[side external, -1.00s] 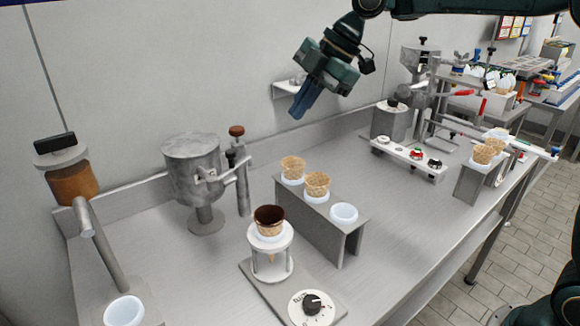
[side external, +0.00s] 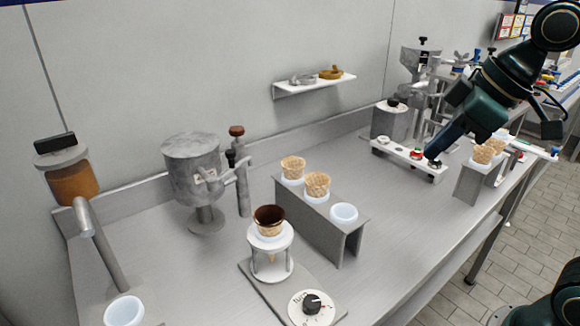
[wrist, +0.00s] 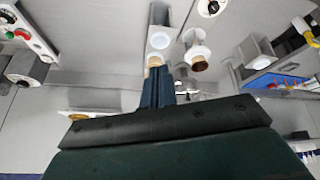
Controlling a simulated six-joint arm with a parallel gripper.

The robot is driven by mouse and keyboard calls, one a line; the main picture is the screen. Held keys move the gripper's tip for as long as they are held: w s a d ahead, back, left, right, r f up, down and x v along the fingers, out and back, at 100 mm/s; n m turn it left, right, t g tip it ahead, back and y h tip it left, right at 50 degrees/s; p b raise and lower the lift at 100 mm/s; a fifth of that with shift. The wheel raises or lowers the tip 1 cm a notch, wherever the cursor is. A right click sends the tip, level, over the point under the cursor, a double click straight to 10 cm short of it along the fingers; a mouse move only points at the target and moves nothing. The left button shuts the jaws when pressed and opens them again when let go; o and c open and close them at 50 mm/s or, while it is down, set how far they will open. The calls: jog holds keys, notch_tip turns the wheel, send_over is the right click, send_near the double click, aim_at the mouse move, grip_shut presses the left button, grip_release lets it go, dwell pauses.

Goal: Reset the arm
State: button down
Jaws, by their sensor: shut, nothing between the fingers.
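My gripper (side external: 434,150) is at the right in the side external view, pointing down and left, in front of the button panel. Its blue fingers are together and empty; they also show in the wrist view (wrist: 158,92). A cone with a dark inside (side external: 270,219) sits in a white round stand (side external: 272,262) on a scale-like base. Two plain cones (side external: 292,167) (side external: 317,184) stand in the grey rack (side external: 346,245), whose front white holder (side external: 344,213) is empty. In the wrist view the rack lies beyond my fingers.
A grey metal hopper (side external: 192,160) and an amber jar dispenser (side external: 73,183) stand at the left. A wall shelf (side external: 290,90) holds small ring-like items. The button panel (side external: 400,156) and a second cone rack (side external: 470,186) are at the right. The mid-right table top is clear.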

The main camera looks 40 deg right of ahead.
jog(key=s+d+f+m+h, duration=0.1)
jog(key=s+d+f+m, duration=0.2)
jog(key=s+f+m, duration=0.2)
jog(key=s, duration=0.3)
jog(key=shift+d, duration=0.25)
